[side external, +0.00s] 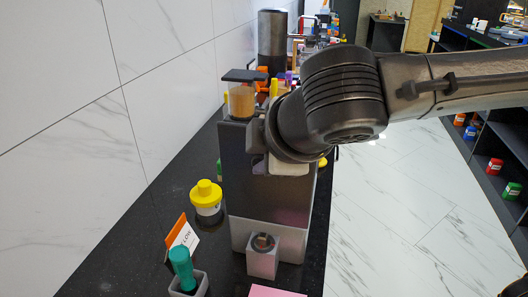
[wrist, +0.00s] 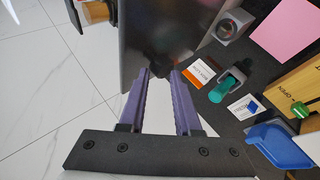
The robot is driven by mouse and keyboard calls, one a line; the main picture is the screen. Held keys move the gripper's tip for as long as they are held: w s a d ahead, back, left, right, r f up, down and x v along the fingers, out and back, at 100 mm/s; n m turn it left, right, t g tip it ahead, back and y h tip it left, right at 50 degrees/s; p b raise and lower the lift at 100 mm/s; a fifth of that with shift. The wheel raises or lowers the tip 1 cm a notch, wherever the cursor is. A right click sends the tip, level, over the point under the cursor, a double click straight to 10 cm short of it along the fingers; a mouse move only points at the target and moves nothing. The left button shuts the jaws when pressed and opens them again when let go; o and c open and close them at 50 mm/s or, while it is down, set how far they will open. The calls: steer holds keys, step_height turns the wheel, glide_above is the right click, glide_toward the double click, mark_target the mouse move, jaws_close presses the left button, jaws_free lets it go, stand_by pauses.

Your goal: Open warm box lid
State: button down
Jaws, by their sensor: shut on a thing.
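The box (side external: 250,185) stands upright on the dark counter, with a dark upper front and a pale grey lower part. I take it to be the warm box. In the wrist view its dark panel (wrist: 160,35) fills the upper middle. My gripper (wrist: 160,72) has its purple fingers a small gap apart, with the tips at the lower edge of that panel, shut on it. In the side external view my wrist hides most of the contact and the box's upper right. Whether the gripped edge belongs to the lid cannot be told.
A jar with a dark lid (side external: 242,98) stands at the box's top. Pink paper (side external: 275,291) lies in front.

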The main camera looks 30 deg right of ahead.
steer(key=c, duration=0.5)
jaws_free()
step_height(320, 180, down, 3)
steer(key=shift+s+a+f, duration=0.1)
steer(key=shift+f, duration=0.05)
steer(key=shift+g+h, duration=0.3)
steer(key=s+r, duration=0.1)
steer(key=r, duration=0.3)
steer(key=s+r, duration=0.1)
steer(key=r, duration=0.3)
steer(key=s+r, duration=0.1)
steer(key=r, duration=0.3)
steer(key=shift+s+a, duration=0.1)
steer(key=shift+a, duration=0.3)
